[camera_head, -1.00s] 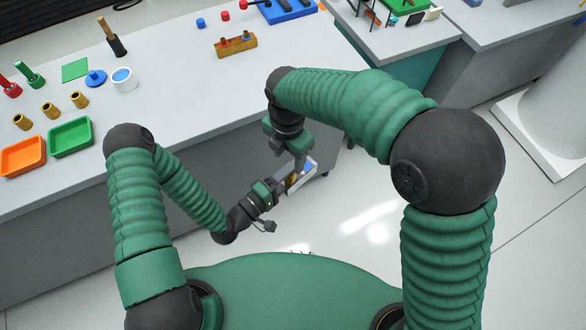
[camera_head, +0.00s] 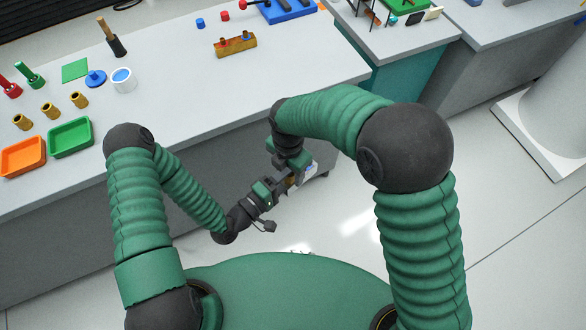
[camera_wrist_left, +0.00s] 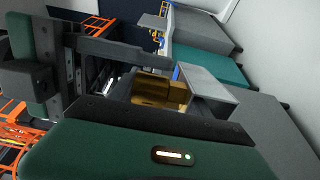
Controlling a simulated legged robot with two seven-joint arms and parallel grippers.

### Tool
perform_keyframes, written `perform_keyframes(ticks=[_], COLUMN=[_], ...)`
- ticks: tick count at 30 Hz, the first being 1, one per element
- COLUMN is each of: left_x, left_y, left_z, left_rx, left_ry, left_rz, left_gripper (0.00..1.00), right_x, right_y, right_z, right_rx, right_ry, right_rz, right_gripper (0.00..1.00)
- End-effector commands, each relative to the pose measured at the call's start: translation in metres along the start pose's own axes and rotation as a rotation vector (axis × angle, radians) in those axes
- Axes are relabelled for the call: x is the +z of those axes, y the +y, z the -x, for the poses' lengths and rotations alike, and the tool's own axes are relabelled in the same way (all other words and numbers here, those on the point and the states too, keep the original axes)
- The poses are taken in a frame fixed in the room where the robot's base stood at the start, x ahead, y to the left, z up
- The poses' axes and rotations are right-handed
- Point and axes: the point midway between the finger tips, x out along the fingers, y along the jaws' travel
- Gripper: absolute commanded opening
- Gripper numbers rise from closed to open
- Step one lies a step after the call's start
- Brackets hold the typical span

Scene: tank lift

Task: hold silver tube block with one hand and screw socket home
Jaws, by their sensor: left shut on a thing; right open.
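The silver tube block (camera_head: 310,170) shows small in the head view, off the front of the bench, with a blue-white patch on it. It also shows as a grey block (camera_wrist_left: 207,84) in the left wrist view. A brass-gold socket (camera_wrist_left: 160,90) is against the block's left side there; how deep it sits is hidden. My right gripper (camera_head: 294,170) is open, above and close to the socket end. Its dark jaws cover part of the socket, and I cannot tell whether they touch it.
The held block is clear of the bench front, over open floor.

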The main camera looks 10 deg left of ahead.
Motion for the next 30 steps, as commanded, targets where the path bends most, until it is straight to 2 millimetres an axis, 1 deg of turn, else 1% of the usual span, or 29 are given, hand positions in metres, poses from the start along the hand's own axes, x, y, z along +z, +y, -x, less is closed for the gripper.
perform_keyframes(ticks=[5,6,18,21,22,26,27,30], left_x=[0.0,-0.0001,-0.0001,0.0,0.0,0.0,0.0,-0.0001], left_y=[0.0008,0.0007,0.0007,0.0007,0.0007,0.0007,0.0007,0.0007], left_z=[-0.0001,-0.0001,-0.0001,-0.0001,-0.0001,-0.0001,-0.0001,-0.0001], left_rx=[0.002,0.002,0.002,0.002,0.002,0.002,0.002,0.002], left_ry=[0.0,0.0,-0.001,-0.001,-0.001,-0.001,-0.001,0.0], left_rz=[0.0,0.0,0.0,0.0,0.0,0.0,0.0,0.0], left_gripper=[0.0,0.0,0.0,0.0,0.0,0.0,0.0,0.0], right_x=[-0.0001,-0.0001,-0.0002,-0.0002,-0.0002,-0.0002,-0.0002,-0.0002], right_y=[0.0002,0.0002,0.0005,0.0005,0.0005,0.0005,0.0005,0.0004], right_z=[0.0,0.0,0.0003,0.0004,0.0004,0.0004,0.0004,0.0004], right_rx=[0.0,0.0,0.0,0.0,0.0,0.0,0.0,0.0], right_ry=[0.0,0.0,0.0,0.0,0.0,0.0,0.0,0.0], right_rz=[0.0,0.0,0.0,0.0,0.0,0.0,0.0,0.0], right_gripper=[0.53,0.51,0.0,0.0,0.36,0.53,0.55,0.55])
